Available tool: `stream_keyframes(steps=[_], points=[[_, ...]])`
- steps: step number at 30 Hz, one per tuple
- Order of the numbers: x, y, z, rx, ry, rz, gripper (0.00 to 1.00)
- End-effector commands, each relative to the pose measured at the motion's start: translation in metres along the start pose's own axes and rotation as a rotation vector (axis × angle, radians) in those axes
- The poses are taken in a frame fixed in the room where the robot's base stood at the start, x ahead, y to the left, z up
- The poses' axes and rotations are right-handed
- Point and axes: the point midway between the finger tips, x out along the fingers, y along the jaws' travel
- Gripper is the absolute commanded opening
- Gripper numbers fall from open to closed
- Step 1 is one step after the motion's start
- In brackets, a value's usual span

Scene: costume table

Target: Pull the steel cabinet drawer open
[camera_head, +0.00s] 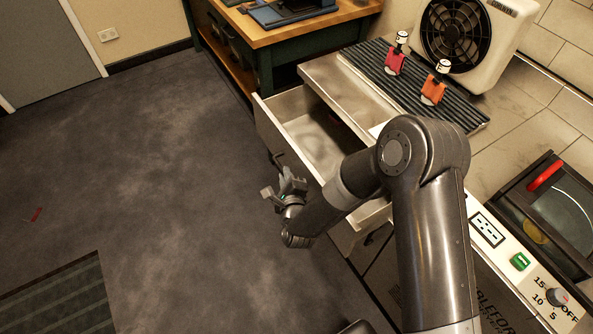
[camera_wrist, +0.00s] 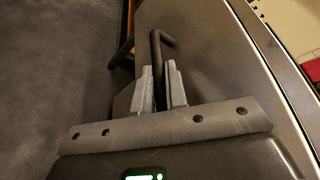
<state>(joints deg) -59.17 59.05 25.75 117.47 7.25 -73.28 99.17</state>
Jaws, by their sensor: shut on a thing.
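The steel cabinet (camera_head: 335,84) stands right of the open floor. Its drawer (camera_head: 262,122) is pulled well out and its pale metal inside shows; the part I see looks largely empty. My arm hides the drawer's near part. My gripper (camera_head: 283,187) is at the outer face of the drawer front. In the wrist view my gripper (camera_wrist: 161,84) is shut on the dark bar handle (camera_wrist: 157,42), with one pale finger on each side of it. The handle's bent end shows beyond the fingertips, beside the drawer front (camera_wrist: 215,60).
A ribbed dark mat (camera_head: 455,112) on the cabinet top bears two small stands with a red and an orange piece. A fan unit (camera_head: 465,35) is behind. A wooden workbench (camera_head: 285,38) stands beyond the drawer.

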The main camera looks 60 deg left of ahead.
Motion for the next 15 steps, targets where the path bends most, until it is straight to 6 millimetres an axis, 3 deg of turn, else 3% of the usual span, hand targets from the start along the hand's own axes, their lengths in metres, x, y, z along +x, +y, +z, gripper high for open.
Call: stream_keyframes(steps=[9, 15], points=[[-0.019, 0.034, 0.044, 0.002, -0.002, 0.004, 0.0], [-0.028, 0.048, 0.063, 0.0, -0.001, 0.003, 0.0]])
